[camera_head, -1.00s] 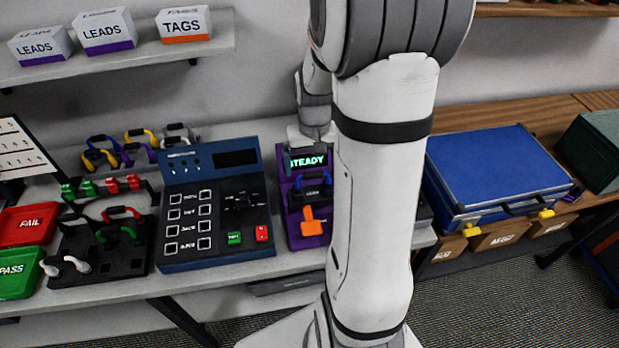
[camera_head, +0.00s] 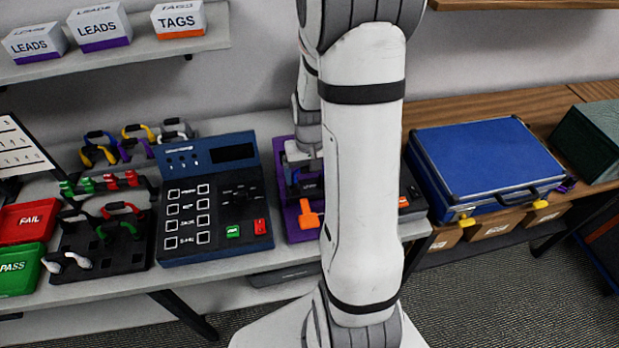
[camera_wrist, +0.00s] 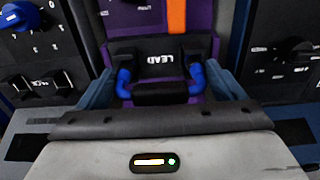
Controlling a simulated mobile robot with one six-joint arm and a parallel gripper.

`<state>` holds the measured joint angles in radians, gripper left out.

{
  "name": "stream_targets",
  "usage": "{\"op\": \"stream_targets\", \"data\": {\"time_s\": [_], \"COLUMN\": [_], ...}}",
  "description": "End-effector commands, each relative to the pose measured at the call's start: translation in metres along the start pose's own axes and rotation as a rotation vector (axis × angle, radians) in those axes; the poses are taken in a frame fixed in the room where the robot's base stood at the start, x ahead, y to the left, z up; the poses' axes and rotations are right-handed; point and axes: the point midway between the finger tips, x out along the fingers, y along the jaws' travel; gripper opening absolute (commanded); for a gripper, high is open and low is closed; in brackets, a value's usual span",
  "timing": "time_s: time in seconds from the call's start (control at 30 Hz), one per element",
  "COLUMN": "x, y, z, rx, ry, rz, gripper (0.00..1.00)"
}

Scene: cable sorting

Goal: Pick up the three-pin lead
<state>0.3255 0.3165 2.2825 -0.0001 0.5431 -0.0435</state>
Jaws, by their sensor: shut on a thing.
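A lead with a black grip and blue ends (camera_wrist: 166,94) sits at the slot marked LEAD on the purple tester (camera_head: 291,228). My gripper (camera_wrist: 160,84) is over that slot, with its jaws shut on this lead. In the head view my gripper (camera_head: 302,163) is low over the tester and covers its screen and part of the lead. The lead's pins are hidden, so I cannot tell whether it has three pins, or whether it is clear of the slot.
An orange lever (camera_head: 309,214) is on the tester's front. A dark blue control panel (camera_head: 212,262) stands close on the left, a blue case (camera_head: 487,158) on the right. Several leads are on a black rack (camera_head: 98,262) and at the back left. Red and green trays are at far left.

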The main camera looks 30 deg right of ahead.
Motion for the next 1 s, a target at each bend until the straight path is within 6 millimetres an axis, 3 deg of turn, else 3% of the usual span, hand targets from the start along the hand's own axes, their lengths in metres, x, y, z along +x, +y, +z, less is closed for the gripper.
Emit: {"op": "stream_targets", "data": {"time_s": [0.2, 0.47, 1.0], "x": [-0.001, -0.008, -0.098], "y": [0.000, 0.000, -0.001], "z": [0.000, -0.001, -0.001], "rx": [-0.001, -0.001, -0.002], "ry": [0.001, 0.005, 0.004], "rz": [0.000, 0.000, 0.000], "gripper": [0.60, 0.60, 0.60]}}
